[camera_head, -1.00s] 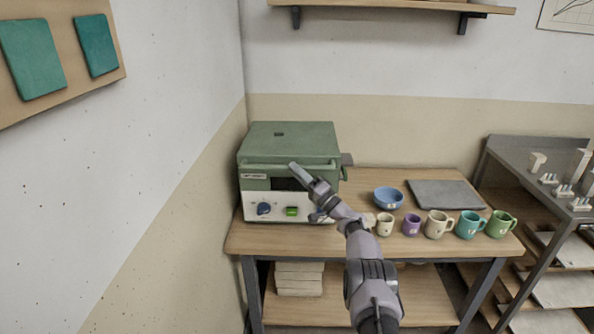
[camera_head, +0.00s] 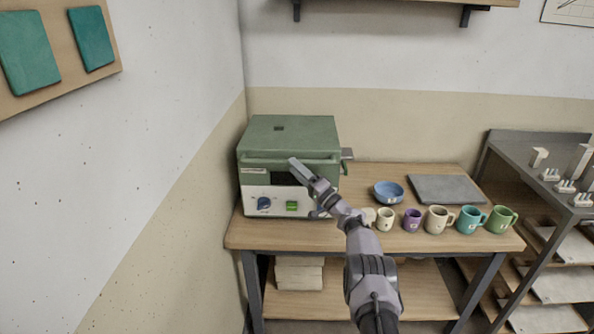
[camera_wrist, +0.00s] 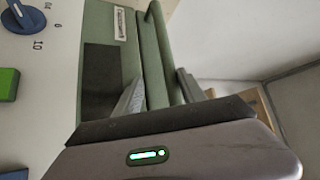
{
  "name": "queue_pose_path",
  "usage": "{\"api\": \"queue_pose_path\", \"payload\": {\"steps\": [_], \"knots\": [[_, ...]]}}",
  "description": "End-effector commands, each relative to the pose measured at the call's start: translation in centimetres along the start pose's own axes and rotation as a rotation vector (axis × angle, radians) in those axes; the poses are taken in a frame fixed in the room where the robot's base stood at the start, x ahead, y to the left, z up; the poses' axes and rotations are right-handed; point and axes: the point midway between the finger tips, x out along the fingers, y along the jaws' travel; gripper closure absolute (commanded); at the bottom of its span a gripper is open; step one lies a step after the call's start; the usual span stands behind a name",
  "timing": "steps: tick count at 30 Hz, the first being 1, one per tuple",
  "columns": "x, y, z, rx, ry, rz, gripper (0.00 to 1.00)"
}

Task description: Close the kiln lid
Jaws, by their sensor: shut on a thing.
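The kiln (camera_head: 290,150) is a green box with a white control panel (camera_head: 265,193), standing at the left end of the wooden table. Its green lid (camera_head: 295,132) lies level on top, with no clear gap showing at the front. The lid handle (camera_wrist: 165,50) is a green bar along the front. My gripper (camera_head: 298,168) is at the front of the kiln, at the handle's right part. In the wrist view my gripper's fingers (camera_wrist: 160,95) lie on either side of the handle bar, shut on it. The kiln's inside is hidden.
A blue bowl (camera_head: 388,192), a grey slab (camera_head: 447,189) and a row of several mugs (camera_head: 438,219) stand right of the kiln. A metal rack (camera_head: 540,170) is at the far right. A wall (camera_head: 180,130) is close on the kiln's left.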

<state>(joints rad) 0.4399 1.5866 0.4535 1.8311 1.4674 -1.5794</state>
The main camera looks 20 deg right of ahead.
Motion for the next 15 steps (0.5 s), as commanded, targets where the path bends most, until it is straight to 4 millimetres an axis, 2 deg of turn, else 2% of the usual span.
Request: {"api": "queue_pose_path", "payload": {"steps": [4, 7, 11, 15], "knots": [[-0.7, -0.1, -0.1, 0.002, -0.001, 0.005, 0.60], [-2.2, -0.4, -0.3, 0.004, 0.001, 0.008, 0.60], [-5.7, -0.5, -0.4, 0.004, 0.004, 0.007, 0.60], [-10.1, -0.4, -0.3, 0.003, 0.004, 0.005, 0.60]]}}
